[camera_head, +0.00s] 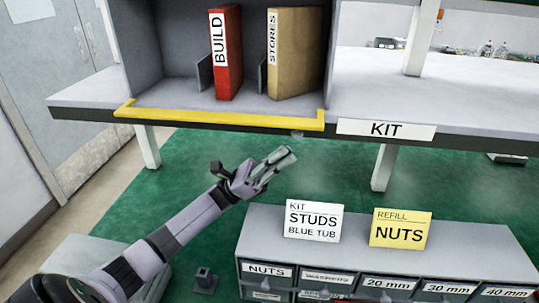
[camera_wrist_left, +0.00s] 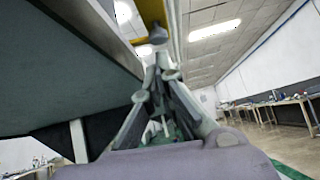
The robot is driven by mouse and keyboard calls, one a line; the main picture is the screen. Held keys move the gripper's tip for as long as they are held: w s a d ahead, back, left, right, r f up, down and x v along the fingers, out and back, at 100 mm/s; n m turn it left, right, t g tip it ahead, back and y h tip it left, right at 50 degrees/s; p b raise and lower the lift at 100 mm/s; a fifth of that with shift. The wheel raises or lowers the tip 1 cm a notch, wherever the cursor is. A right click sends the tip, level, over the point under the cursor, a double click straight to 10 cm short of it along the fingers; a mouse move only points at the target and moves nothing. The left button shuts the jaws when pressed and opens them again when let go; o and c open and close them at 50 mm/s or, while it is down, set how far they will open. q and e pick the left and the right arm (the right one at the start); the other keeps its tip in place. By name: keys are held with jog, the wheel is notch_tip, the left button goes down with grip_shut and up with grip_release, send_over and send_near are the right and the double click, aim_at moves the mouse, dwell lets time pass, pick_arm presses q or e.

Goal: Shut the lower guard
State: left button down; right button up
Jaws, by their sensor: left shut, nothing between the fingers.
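The yellow guard (camera_head: 220,119) is a long bar along the front edge of the grey shelf bay, with short ends turned back. It looks low, at the level of the bay floor; I cannot tell its exact hinge angle. A small pale knob (camera_head: 297,134) shows just below its right part. My left gripper (camera_head: 285,157) is shut and empty, below and in front of the guard's right part, apart from it. In the left wrist view, the shut fingers (camera_wrist_left: 157,75) point up toward a yellow piece (camera_wrist_left: 152,12) of the guard. My right gripper is not in view.
A red BUILD binder (camera_head: 227,55) and a tan STORES binder (camera_head: 294,55) stand in the bay. The KIT-labelled worktop (camera_head: 450,115) extends right. A grey drawer unit (camera_head: 470,240) with STUDS (camera_head: 313,220) and NUTS (camera_head: 400,228) signs stands in front. Green floor lies between.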

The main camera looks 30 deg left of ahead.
pick_arm(q)
jog(key=shift+p+x, duration=0.45)
jog(key=shift+x, duration=1)
jog(key=shift+s+d+r+n+t+y+p, duration=0.15)
jog(key=shift+n+t+y+p, duration=0.2)
jog(key=shift+n+t, duration=0.4)
